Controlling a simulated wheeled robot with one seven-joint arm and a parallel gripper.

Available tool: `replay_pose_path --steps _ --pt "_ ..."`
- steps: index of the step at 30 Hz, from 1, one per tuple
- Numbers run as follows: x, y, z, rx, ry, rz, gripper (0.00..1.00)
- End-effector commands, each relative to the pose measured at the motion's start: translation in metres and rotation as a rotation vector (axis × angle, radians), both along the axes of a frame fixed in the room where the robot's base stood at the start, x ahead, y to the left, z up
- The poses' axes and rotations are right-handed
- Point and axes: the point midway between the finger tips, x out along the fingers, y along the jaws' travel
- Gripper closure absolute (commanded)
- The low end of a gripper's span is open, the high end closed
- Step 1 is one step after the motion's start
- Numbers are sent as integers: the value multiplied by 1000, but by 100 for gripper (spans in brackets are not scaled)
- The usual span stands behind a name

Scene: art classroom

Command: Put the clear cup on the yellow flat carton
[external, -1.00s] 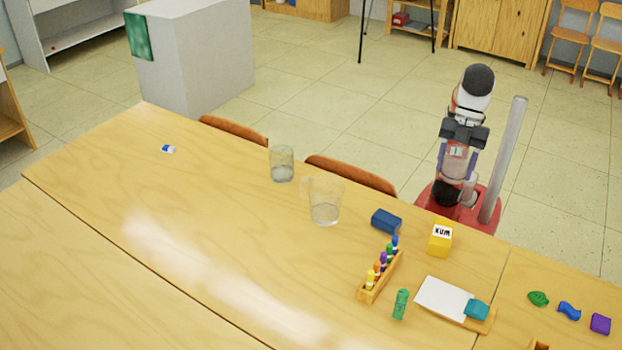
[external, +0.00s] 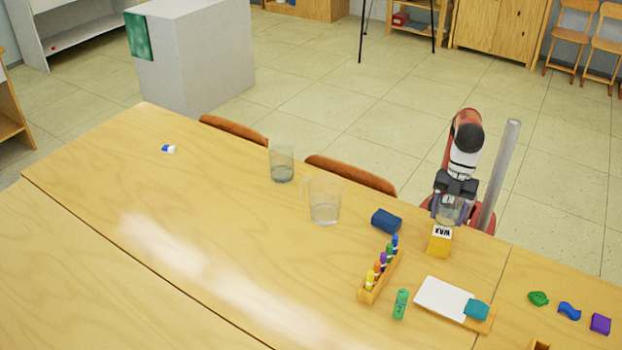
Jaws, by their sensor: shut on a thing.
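The yellow carton (external: 439,244), with a white label with black letters on top, stands near the table's far edge, right of centre. My gripper (external: 449,204) points down just above and behind it in the picture. It is shut on a small clear cup (external: 449,215), which looks upright. The cup's lower part overlaps the carton's top edge in this view; I cannot tell whether it touches the carton.
A dark blue block (external: 386,220) lies just left of the carton. A clear pitcher (external: 324,206) and a clear glass (external: 282,166) stand further left. A wooden rack of colored bottles (external: 380,280), a green tube (external: 401,304) and a white pad (external: 444,299) lie in front.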

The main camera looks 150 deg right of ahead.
Motion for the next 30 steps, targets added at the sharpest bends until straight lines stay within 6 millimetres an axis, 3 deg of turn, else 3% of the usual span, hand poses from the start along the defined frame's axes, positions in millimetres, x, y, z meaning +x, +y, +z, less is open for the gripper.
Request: replay_pose_path --steps 3,6,19,20,24,30 --pt "0 0 -22 0 2 -1 65" --pt "0 0 -31 0 0 -1 65" --pt "0 0 -37 0 1 0 65" --pt "0 0 -35 0 0 -1 39" --pt "0 0 -35 0 0 0 21" --pt "0 0 -35 0 0 0 21"
